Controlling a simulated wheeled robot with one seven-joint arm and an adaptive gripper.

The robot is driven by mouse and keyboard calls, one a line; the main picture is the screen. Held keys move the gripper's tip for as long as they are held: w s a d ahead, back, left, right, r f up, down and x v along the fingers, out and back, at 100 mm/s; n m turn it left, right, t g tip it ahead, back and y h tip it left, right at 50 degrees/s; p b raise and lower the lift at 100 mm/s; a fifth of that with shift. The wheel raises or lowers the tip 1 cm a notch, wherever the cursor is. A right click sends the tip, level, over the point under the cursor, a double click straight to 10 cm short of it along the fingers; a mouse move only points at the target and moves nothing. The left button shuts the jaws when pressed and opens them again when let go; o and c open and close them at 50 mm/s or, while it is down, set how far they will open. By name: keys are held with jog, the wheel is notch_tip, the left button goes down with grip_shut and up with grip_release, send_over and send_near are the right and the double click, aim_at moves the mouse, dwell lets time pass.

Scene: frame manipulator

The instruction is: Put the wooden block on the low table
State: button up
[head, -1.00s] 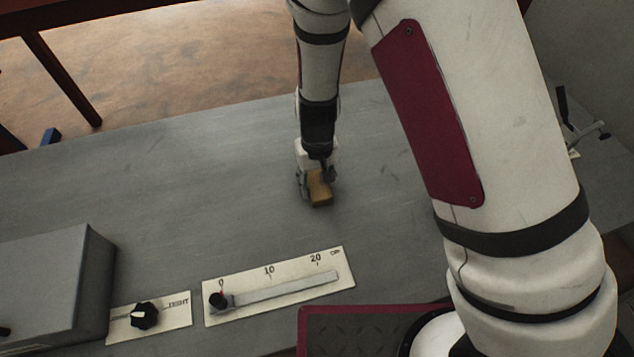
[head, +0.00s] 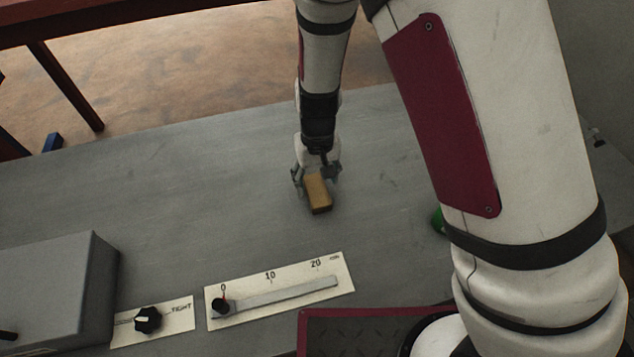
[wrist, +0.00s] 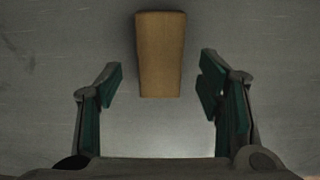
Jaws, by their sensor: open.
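The wooden block (head: 318,195) lies on the grey surface in the middle of the head view. It also shows in the wrist view (wrist: 160,52), where it stands ahead of the gap between the fingers, its near end about level with their tips. My gripper (head: 316,180) is open at the block's far end, and it also shows in the wrist view (wrist: 160,88) with a clear gap on each side of the block. I cannot tell which surface in view is the low table.
A slider panel (head: 310,301) and a knob panel (head: 178,327) lie at the front, beside a grey box (head: 65,275) on the left. A small green thing (head: 438,221) is partly hidden by my arm. The grey surface (head: 200,190) left of the block is clear.

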notch_tip(320, 180, up, 8)
jog(key=p, duration=0.2)
jog(key=shift+p, duration=0.35)
notch_tip(320, 180, up, 10)
jog(key=r+y, duration=0.1)
send_over(318, 189)
jog(key=s+d, duration=0.4)
jog(key=s+d+r+m, duration=0.1)
jog(key=s+d+r, duration=0.45)
jog(key=r, duration=0.25)
jog(key=s+d+r+m, duration=0.1)
jog(key=s+d+r, duration=0.2)
jog(key=s, duration=0.6)
jog(key=s+d+r+m, duration=0.1)
jog(key=s+d+r, duration=0.2)
jog(key=s+d, duration=0.3)
jog(key=s, duration=0.4)
jog(key=shift+h, duration=0.4)
jog(key=shift+o, duration=0.5)
jog(key=shift+s+d, duration=0.1)
jog(key=shift+s, duration=0.3)
jog(key=shift+w, duration=0.1)
